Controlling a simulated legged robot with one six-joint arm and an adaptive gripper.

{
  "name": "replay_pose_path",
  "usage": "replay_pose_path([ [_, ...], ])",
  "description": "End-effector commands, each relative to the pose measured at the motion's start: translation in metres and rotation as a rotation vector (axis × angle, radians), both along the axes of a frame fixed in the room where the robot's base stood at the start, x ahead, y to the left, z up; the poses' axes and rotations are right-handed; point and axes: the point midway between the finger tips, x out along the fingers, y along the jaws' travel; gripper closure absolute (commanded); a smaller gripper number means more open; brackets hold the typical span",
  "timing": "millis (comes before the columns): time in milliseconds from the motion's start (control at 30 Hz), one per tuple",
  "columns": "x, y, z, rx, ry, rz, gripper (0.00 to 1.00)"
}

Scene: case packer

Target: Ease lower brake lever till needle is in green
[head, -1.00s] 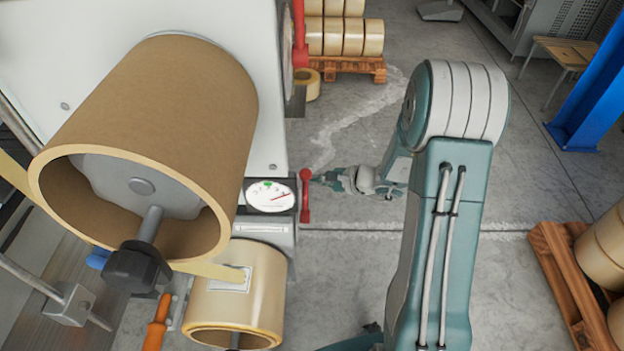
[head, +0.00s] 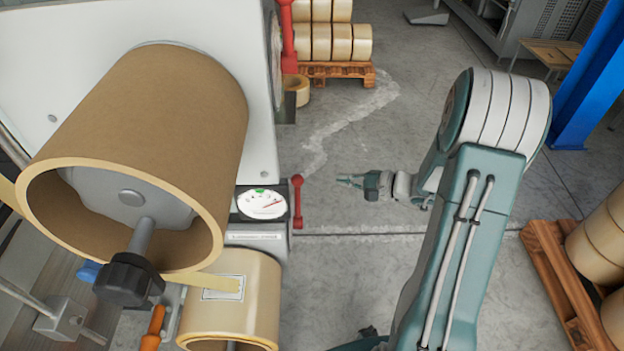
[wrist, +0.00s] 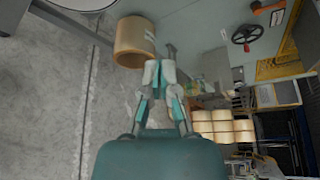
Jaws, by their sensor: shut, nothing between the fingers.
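The lower brake lever (head: 297,202) is a short red bar with knobbed ends, standing about upright on the machine's side. Beside it, to the left, is a white dial gauge (head: 262,205) with a green mark at its top. Its red needle points up and right, to the right of the green. My gripper (head: 346,181) is to the right of the lever in the head view, apart from it, fingers pointing left. Its fingers also show in the wrist view (wrist: 160,78), shut and empty. I cannot make out the lower lever in the wrist view.
An upper red lever (head: 288,40) stands higher on the white machine (head: 130,20). A large brown roll (head: 150,130) and a smaller tape roll (head: 255,295) sit to the left. Pallets of rolls stand behind (head: 345,75) and at right (head: 560,285). The floor between is clear.

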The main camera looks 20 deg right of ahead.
Motion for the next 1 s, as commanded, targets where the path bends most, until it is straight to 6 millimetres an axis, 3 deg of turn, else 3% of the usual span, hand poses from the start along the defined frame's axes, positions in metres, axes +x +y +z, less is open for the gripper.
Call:
replay_pose_path([
  [267,0.017,0.014,-0.003,-0.011,-0.050,0.007,1.00],
  [700,0.068,0.076,-0.020,-0.011,-0.048,0.008,1.00],
  [1000,0.037,0.086,-0.001,-0.011,-0.049,0.002,1.00],
])
